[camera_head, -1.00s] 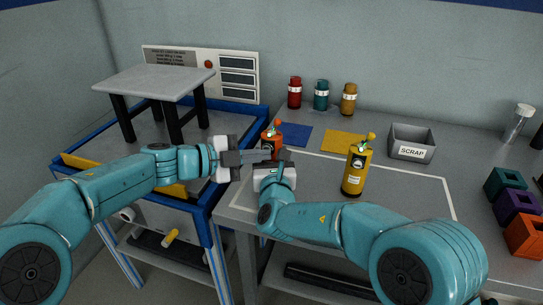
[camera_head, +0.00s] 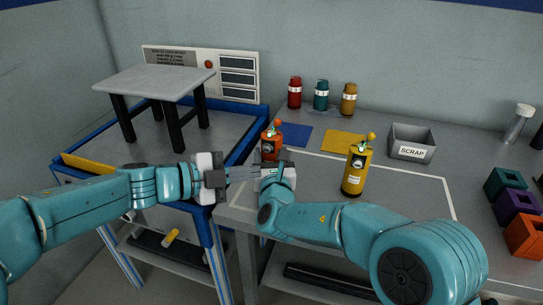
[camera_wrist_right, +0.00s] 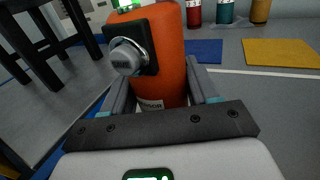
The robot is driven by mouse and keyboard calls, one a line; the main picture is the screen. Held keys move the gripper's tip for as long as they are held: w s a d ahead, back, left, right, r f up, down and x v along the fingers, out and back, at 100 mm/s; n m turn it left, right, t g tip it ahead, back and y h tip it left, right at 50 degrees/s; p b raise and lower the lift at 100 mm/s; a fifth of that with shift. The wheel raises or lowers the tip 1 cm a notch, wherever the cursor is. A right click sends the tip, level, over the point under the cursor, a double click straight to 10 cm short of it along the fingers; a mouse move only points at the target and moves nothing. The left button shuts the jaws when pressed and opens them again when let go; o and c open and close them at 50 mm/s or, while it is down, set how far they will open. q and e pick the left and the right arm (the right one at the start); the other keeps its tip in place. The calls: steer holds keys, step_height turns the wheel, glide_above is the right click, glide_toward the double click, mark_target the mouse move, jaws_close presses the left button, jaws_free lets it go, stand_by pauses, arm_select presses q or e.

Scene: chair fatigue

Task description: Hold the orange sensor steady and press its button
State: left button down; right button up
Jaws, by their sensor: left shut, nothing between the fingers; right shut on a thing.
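The orange sensor (camera_head: 270,146) stands upright at the left edge of the bench with an orange ball on top. In the right wrist view the orange sensor (camera_wrist_right: 172,70) shows a grey round button (camera_wrist_right: 126,57) on a dark square plate, and a green light at its top. My right gripper (camera_wrist_right: 160,95) is shut on the sensor, one finger on each side. My left gripper (camera_head: 252,173) is shut and empty. Its fingertips are just below and left of the sensor in the head view, close to my right gripper; I cannot tell whether they touch it.
A yellow sensor (camera_head: 356,172) stands right of my right gripper. Blue (camera_head: 297,135) and yellow mats (camera_head: 343,142), a scrap bin (camera_head: 411,143), several coloured bottles and blocks sit on the bench. A blue-framed rig with a grey stool (camera_head: 155,82) stands at left.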

arm_select(q)
steer(key=shift+s+a, duration=0.1)
steer(key=shift+s, duration=0.15)
arm_select(e)
steer(key=o, duration=1.2)
steer(key=shift+s, duration=0.1)
